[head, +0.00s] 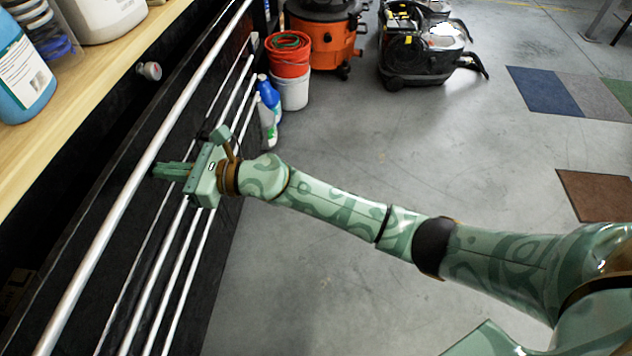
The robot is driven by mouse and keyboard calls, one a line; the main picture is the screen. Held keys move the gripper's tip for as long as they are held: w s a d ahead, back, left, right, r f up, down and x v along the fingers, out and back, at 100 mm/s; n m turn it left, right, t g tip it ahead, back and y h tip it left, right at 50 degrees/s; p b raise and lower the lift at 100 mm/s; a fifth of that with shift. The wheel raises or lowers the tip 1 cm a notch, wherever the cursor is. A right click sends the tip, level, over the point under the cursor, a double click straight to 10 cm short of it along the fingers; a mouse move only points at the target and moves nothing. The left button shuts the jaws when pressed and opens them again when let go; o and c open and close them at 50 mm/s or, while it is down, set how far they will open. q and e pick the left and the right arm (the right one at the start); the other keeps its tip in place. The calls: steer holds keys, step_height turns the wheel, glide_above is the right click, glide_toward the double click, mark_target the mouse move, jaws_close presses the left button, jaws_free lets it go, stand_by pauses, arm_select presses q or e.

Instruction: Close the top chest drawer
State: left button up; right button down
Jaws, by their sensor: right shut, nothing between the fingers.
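The black chest stands along the left, under a wooden top (75,98). Its top drawer's long silver handle bar (98,246) runs diagonally down the picture. A dark gap lies between the wooden top and this bar, so the top drawer appears pulled out. Several thinner bars of the lower drawers (178,262) run beside it to the right. My right gripper (168,171) is shut and empty, its fingertips right by the top bar at about mid-length. I cannot tell whether they touch it. My left gripper is not in view.
Bottles and jugs (22,75) stand on the wooden top. A round knob (149,71) sits below its edge. On the floor behind are spray bottles (267,98), stacked buckets (291,75), an orange vacuum (328,38) and a black machine (420,45).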

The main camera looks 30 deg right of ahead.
mark_target(149, 170)
steer(key=x, duration=0.4)
steer(key=shift+w+a+f+b, duration=0.1)
steer(key=shift+b, duration=0.3)
steer(key=shift+w+a, duration=0.2)
steer(key=shift+a, duration=0.1)
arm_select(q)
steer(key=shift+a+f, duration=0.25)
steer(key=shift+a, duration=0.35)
arm_select(e)
steer(key=shift+w+r, duration=0.1)
steer(key=shift+r, duration=0.2)
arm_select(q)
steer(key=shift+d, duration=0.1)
arm_select(e)
steer(key=shift+r, duration=0.15)
